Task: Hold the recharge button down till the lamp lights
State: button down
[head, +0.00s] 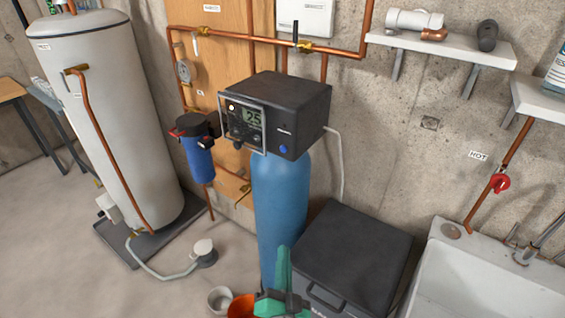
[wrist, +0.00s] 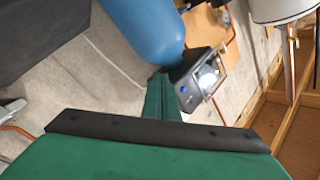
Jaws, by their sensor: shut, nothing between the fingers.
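The black control head (head: 285,110) sits on top of the blue tank (head: 280,200). Its framed front panel (head: 245,120) has a display reading 25 and small knobs. A round blue button (head: 283,149) is on its right-hand face under small text I cannot read; it also shows in the wrist view (wrist: 183,89). I cannot tell which spot is the lamp; a bright white patch (wrist: 208,78) shows by the panel in the wrist view. My green gripper (head: 284,258) is shut and empty, low in front of the tank, below the button and apart from it.
A black lidded box (head: 350,255) stands right of the tank, with a white sink (head: 480,275) beyond. A blue filter (head: 200,155) hangs left of the control head. Copper pipes cross the wall; space before the blue button looks clear.

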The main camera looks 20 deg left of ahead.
jog(key=w+a+r+y, duration=0.1)
jog(key=w+a+r, duration=0.2)
jog(key=r, duration=0.2)
jog(key=w+a+r+m+y, duration=0.1)
jog(key=w+a+r, duration=0.2)
jog(key=r, duration=0.3)
jog(key=w+a+r+y, duration=0.1)
jog(key=w+a+r, duration=0.2)
jog(key=r, duration=0.2)
jog(key=shift+a+r+t+y, duration=0.3)
jog(key=shift+a+r+y, duration=0.05)
jog(key=shift+y, duration=0.05)
send_near(283, 149)
jog(key=w+a+r, duration=0.1)
jog(key=w+a, duration=0.3)
jog(key=shift+a+r, duration=0.25)
jog(key=shift+a, duration=0.05)
jog(key=shift+w, duration=0.15)
dwell(0.9)
jog(key=shift+w+d, duration=0.15)
jog(key=shift+w, duration=0.15)
jog(key=shift+w+d, duration=0.15)
jog(key=shift+w, duration=0.25)
dwell(3.1)
